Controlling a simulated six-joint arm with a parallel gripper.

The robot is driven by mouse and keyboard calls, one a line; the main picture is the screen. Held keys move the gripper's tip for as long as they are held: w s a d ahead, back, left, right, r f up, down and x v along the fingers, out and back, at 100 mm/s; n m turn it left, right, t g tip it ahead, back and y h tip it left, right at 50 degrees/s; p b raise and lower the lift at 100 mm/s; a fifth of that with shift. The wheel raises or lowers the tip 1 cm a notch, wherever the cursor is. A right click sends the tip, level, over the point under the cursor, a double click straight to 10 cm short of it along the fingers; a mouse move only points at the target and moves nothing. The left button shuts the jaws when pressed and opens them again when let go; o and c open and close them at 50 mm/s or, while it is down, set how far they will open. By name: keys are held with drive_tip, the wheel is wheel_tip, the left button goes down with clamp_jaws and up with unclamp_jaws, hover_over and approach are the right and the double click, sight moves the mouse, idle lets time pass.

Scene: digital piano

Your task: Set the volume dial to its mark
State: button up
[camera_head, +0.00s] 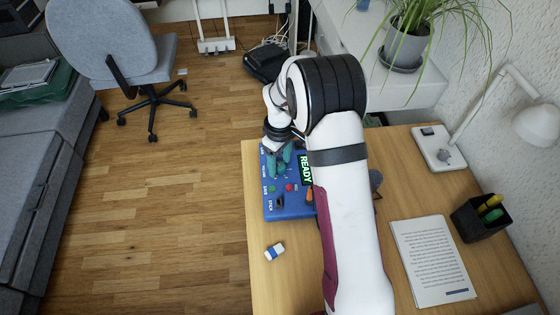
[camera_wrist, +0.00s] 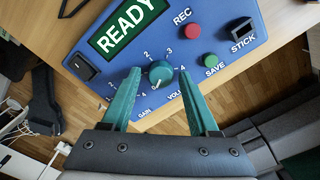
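The blue control panel (camera_head: 290,210) of the piano lies on the wooden desk. In the wrist view, a round teal dial (camera_wrist: 160,73) sits above the partly covered VOLUME label, with numbers around it. My gripper (camera_wrist: 159,74) is open, with one teal finger on each side of this dial and a small gap showing on both sides. The left finger covers part of the GAIN scale. I cannot clearly make out the dial's pointer or a target mark. In the head view, my gripper (camera_head: 286,160) is over the panel and hides the dial.
The panel also has a READY display (camera_wrist: 127,22), a red REC button (camera_wrist: 193,32), a green SAVE button (camera_wrist: 209,60), a black STICK control (camera_wrist: 240,29) and a black switch (camera_wrist: 82,66). An eraser (camera_head: 274,251), paper (camera_head: 432,260) and pen holder (camera_head: 480,218) lie on the desk.

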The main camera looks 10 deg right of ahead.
sight(280, 166)
drive_tip(key=shift+o, duration=0.2)
drive_tip(key=shift+s+r, duration=0.1)
wheel_tip(280, 166, up, 16)
drive_tip(key=shift+f, duration=0.2)
idle(0.3)
drive_tip(key=s+r+m+y, duration=0.1)
drive_tip(key=s+m, duration=1.3)
drive_tip(key=s, duration=1.7)
drive_tip(key=shift+s+d+r+y, duration=0.15)
drive_tip(key=shift+s+r+y, duration=0.05)
drive_tip(key=shift+r+y, duration=0.25)
